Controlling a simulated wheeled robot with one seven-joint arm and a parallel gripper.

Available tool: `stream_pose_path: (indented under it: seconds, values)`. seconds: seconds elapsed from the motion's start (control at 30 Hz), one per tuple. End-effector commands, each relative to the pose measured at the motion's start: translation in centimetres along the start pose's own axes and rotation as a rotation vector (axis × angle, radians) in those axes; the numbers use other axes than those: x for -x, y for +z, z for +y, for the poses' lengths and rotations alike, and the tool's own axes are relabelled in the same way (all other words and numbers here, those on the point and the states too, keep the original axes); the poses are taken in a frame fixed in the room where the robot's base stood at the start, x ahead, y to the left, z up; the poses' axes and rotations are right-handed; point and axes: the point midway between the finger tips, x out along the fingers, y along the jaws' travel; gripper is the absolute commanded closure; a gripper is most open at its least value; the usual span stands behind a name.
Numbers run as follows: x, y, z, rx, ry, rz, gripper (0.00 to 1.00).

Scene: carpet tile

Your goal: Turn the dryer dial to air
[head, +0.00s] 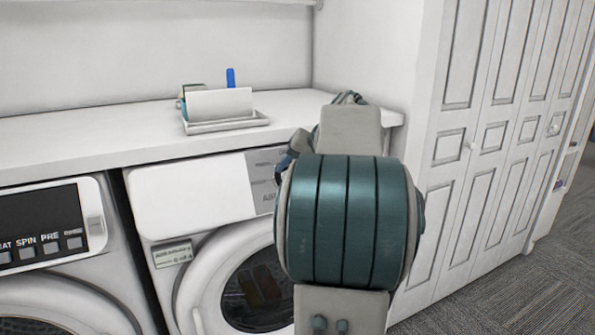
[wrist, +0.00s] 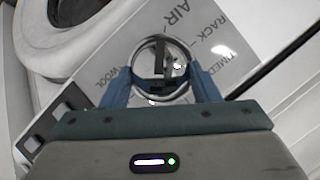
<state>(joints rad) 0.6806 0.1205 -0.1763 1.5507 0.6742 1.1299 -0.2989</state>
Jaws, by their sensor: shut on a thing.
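The dryer (head: 190,200) is the white machine on the right in the head view, with a round glass door (head: 255,290). Its grey dial panel (head: 262,170) is partly hidden by my arm. In the wrist view the round silver dial (wrist: 160,50) sits on that panel, ringed by the labels AIR, RACK, TIMED and WOOL. My gripper (wrist: 162,72) has its two blue fingers on either side of the dial and is shut on it. I cannot tell which label the dial points to. In the head view my arm hides the dial and most of the gripper.
A washer (head: 50,240) stands left of the dryer. A white counter (head: 80,135) runs above both, holding a small tray (head: 228,124) with items. White panelled doors (head: 490,150) stand on the right. Bare carpet (head: 545,280) shows at the lower right.

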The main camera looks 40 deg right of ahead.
Motion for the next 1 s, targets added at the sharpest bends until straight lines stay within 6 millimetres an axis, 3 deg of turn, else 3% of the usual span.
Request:
stream_pose_path:
  seconds: [0.37,0.4,0.47,0.5,0.8,1.0]
  values:
    - [0.0,0.0,0.1,0.003,0.003,0.001,0.67]
    - [0.0,0.0,0.1,0.002,0.003,0.001,0.42]
    - [0.0,0.0,0.1,0.002,0.003,0.001,0.25]
    - [0.0,0.0,0.1,0.002,0.003,0.001,0.23]
    - [0.3,0.0,0.0,0.003,0.002,0.001,0.23]
    - [3.1,-0.2,-0.1,0.002,0.003,0.004,0.23]
